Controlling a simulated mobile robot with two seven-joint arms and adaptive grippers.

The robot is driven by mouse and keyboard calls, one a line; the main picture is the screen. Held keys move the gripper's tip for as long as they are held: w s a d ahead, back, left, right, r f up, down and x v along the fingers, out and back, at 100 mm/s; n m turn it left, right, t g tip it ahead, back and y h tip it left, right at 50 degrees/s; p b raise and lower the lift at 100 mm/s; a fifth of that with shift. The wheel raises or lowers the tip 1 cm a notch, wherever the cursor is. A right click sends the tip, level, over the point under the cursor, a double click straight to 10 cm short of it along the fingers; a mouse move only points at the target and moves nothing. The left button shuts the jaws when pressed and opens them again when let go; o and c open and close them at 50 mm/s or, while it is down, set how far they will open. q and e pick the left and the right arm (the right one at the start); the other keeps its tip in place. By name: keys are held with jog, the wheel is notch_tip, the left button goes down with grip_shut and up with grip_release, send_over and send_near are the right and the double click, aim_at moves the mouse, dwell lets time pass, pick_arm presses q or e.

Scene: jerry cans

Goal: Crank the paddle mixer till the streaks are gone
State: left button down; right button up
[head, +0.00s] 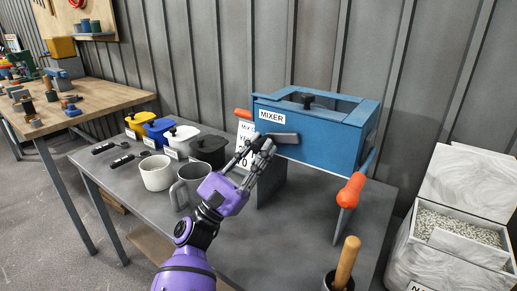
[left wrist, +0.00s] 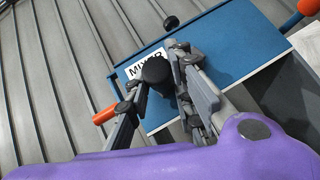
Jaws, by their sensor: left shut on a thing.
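The blue mixer (head: 312,131) stands on the grey table, with a MIXER label and a black knob (head: 308,101) on top. A crank with an orange grip (head: 351,190) hangs at its right side; another orange grip (head: 243,114) shows at its left. My left gripper (head: 262,150) is at the mixer's front, below the label, beside a grey projecting piece (head: 285,137). In the left wrist view its fingers (left wrist: 170,85) are shut around a dark, rounded knob-like piece (left wrist: 158,70). Its attachment is hidden. The mixer's contents and any streaks are hidden. My right gripper is not in view.
A wooden handle (head: 346,262) stands up from a dark pot at the front right. A marbled box of pellets (head: 460,227) stands right.

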pick_arm(q)
jog(key=c, duration=1.5)
grip_release()
jog(key=v, duration=1.2)
jog(key=shift+c, duration=0.3)
